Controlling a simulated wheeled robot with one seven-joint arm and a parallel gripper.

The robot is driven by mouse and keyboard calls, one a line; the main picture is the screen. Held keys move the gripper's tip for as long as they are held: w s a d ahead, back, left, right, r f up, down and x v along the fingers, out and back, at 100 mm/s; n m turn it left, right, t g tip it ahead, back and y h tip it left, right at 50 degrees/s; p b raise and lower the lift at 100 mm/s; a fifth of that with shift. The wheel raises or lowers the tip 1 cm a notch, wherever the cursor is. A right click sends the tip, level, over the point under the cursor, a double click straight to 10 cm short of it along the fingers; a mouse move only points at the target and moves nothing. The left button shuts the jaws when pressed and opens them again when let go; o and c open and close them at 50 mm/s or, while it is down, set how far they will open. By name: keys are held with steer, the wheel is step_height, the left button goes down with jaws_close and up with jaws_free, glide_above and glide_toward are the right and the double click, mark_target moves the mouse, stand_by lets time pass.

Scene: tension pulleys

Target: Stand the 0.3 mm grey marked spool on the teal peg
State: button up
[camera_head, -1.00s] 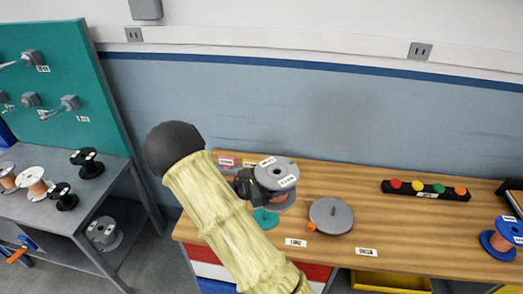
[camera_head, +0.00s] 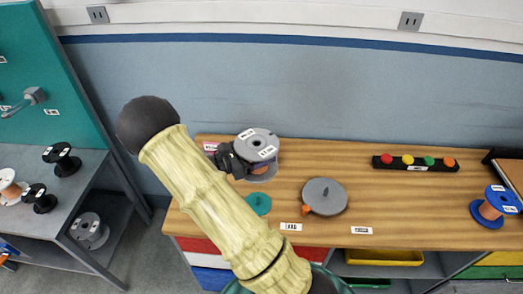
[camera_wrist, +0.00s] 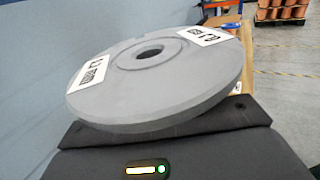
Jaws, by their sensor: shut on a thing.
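My gripper (camera_head: 232,160) is shut on the grey spool (camera_head: 257,143), which has white labels on its top flange. The spool is held roughly upright above the back left part of the wooden bench. In the wrist view the spool (camera_wrist: 155,88) fills the middle, its flange with a centre hole facing up and two labels showing; the finger contact is hidden below it. A teal round base (camera_head: 258,204) sits on the bench just in front of and below the held spool. I cannot make out its peg clearly.
A grey disc (camera_head: 325,195) with an orange knob lies right of the teal base. A black strip with coloured buttons (camera_head: 415,162) and a blue spool (camera_head: 496,207) are farther right. A metal bench (camera_head: 85,180) with black spools stands left.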

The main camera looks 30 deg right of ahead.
steer(key=shift+w+d+f+b, duration=0.1)
steer(key=shift+f+b, duration=2.45)
steer(key=shift+f, duration=0.35)
steer(key=shift+w+f+b, duration=0.2)
steer(key=shift+f+b, duration=0.15)
steer(key=shift+f, duration=0.05)
steer(key=shift+s+d, duration=0.2)
steer(key=shift+s, duration=0.05)
steer(key=shift+a, duration=0.35)
steer(key=shift+s+d+f, duration=0.1)
steer(key=shift+d+f, duration=0.1)
steer(key=shift+d, duration=0.1)
steer(key=shift+a+p, duration=0.3)
steer(key=shift+p, duration=0.1)
step_height(320, 180, down, 6)
steer(key=b, duration=0.1)
stand_by(3.0)
